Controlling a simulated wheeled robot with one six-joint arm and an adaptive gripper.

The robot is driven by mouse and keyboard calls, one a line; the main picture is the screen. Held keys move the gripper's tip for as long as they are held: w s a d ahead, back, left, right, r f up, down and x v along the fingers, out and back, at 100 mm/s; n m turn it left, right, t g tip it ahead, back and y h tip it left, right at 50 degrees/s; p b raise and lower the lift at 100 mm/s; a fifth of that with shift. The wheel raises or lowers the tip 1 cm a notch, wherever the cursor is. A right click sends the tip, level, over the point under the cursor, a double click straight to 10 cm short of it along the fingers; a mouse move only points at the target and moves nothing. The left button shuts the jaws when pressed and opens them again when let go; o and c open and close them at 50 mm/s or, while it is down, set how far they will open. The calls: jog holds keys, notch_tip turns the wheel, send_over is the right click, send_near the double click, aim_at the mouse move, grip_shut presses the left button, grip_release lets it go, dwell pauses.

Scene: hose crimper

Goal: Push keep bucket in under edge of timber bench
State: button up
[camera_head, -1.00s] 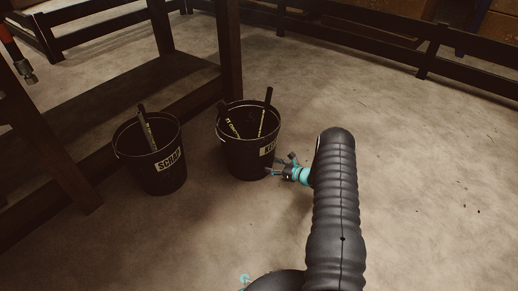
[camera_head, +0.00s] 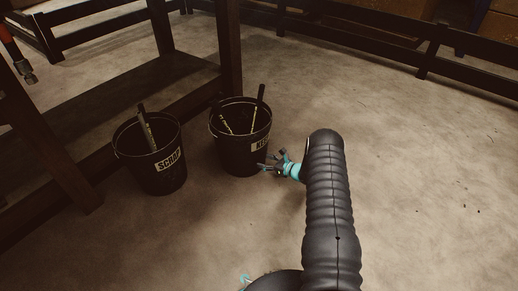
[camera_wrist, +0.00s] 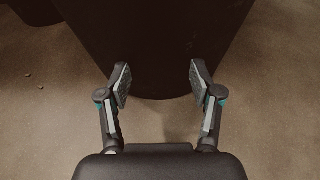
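The keep bucket (camera_head: 238,150) is black with a partly readable pale label and stands upright on the floor near the front leg of the timber bench (camera_head: 229,45). Dark hose pieces stick up out of it. My gripper (camera_head: 268,168) is at the bucket's lower right side in the head view. In the wrist view, the dark bucket wall (camera_wrist: 158,50) fills the top middle, beyond my open fingers (camera_wrist: 158,84). Nothing is held between them. Whether the fingertips touch the wall is hard to tell.
A black bucket labelled SCRAP (camera_head: 150,160) stands to the left, close beside the keep bucket. The bench's low shelf (camera_head: 130,100) lies behind the buckets. A dark rail fence (camera_head: 400,55) runs along the back. The floor on the right is clear.

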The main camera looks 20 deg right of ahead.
jog(key=shift+w+a+r+x, duration=0.1)
jog(key=shift+r+x, duration=0.35)
jog(key=shift+x, duration=1.45)
jog(key=shift+w+a+r+x, duration=0.1)
jog(key=shift+r+x, duration=0.35)
jog(key=shift+x, duration=1.45)
jog(key=shift+w+a+r+x, duration=0.1)
jog(key=shift+r+x, duration=0.35)
jog(key=shift+x, duration=1.45)
jog(key=shift+f+p+v, duration=0.15)
jog(key=shift+p+v, duration=0.25)
jog(key=shift+v, duration=0.4)
jog(key=shift+f+p+v, duration=0.15)
jog(key=shift+p+v, duration=0.25)
jog(key=shift+v, duration=0.4)
jog(key=shift+f+p+v, duration=0.2)
jog(key=shift+p+v, duration=0.05)
jog(key=shift+v, duration=0.5)
jog(key=shift+f+p+v, duration=0.15)
jog(key=shift+p+v, duration=0.05)
jog(key=shift+v, duration=0.6)
jog(key=shift+d+f, duration=0.1)
jog(key=shift+d, duration=0.05)
